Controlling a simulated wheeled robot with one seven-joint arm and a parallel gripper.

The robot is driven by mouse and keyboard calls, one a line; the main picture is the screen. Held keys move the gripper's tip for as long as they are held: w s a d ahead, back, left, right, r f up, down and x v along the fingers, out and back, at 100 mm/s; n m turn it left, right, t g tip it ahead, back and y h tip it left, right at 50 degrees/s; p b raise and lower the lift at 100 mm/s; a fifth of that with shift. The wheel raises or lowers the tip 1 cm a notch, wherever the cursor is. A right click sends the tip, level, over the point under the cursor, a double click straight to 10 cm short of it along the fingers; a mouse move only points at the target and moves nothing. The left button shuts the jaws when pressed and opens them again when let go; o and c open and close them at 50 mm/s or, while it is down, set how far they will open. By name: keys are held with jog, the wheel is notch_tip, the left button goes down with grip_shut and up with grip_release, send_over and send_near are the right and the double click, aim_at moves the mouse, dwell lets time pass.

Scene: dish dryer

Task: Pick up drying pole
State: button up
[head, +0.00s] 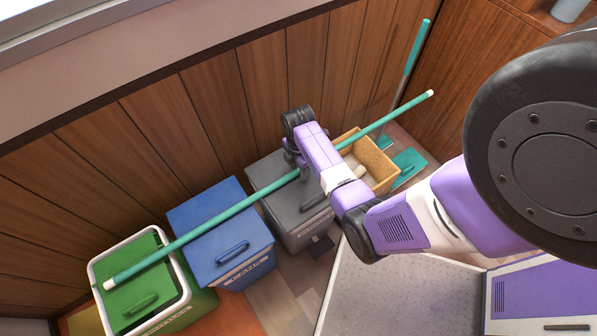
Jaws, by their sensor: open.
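The drying pole (215,221) is a long teal rod with pale end caps. It runs diagonally in the head view, from over the green bin at lower left to upper right. I cannot tell whether it touches the bin lids below it. My gripper (298,163) is at the pole's middle stretch, over the grey bin, below the dark wrist of my purple arm. The jaws are open. The fingertips are small and partly hidden by the arm, so I cannot tell whether they straddle the pole or sit beside it.
A green bin (178,315), blue bin (245,272) and grey bin (275,170) line the wooden wall (155,125). A tan box (378,168) stands to their right, beside a teal broom (417,48) and dustpan (410,161). A pale speckled surface (385,295) lies in front.

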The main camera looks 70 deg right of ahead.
grip_shut()
dwell(1.4)
